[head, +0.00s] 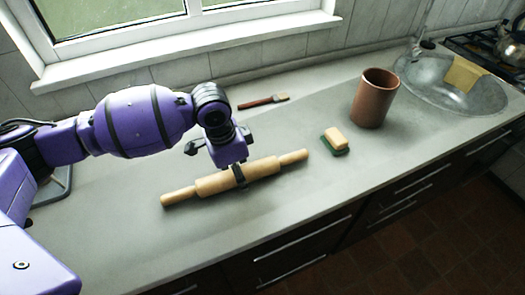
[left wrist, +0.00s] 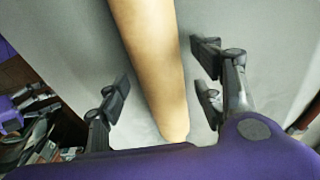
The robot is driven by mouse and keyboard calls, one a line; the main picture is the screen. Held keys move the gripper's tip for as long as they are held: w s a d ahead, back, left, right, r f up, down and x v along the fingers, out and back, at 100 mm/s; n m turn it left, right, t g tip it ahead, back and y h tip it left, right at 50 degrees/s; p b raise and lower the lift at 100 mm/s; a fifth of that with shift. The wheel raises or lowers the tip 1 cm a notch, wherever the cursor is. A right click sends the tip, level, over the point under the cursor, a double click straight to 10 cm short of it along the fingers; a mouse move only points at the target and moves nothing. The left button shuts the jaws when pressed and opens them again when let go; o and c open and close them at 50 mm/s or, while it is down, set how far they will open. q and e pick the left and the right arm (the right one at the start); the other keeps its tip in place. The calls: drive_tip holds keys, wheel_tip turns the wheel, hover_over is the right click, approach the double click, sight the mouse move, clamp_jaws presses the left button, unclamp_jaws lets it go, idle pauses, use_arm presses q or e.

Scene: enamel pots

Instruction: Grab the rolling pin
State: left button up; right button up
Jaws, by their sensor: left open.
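The wooden rolling pin (head: 210,186) lies slantwise on the grey counter, its right handle pointing away toward the back. My left gripper (head: 217,163) is directly over the middle of the pin, jaws pointing down, one finger showing in front of the pin. In the left wrist view the pin (left wrist: 150,50) runs between the two spread fingers of my left gripper (left wrist: 163,88), with a gap on each side. The gripper is open and holds nothing.
A brush with a reddish handle (head: 262,102) lies behind the pin. A yellow and green sponge (head: 335,140) and a brown cylindrical pot (head: 374,98) stand to the right. A sink (head: 425,80) is farther right. The counter's front edge is close to the pin.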

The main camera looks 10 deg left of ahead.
use_arm(q)
clamp_jaws()
idle(0.3)
drive_tip(key=shift+r, duration=0.1)
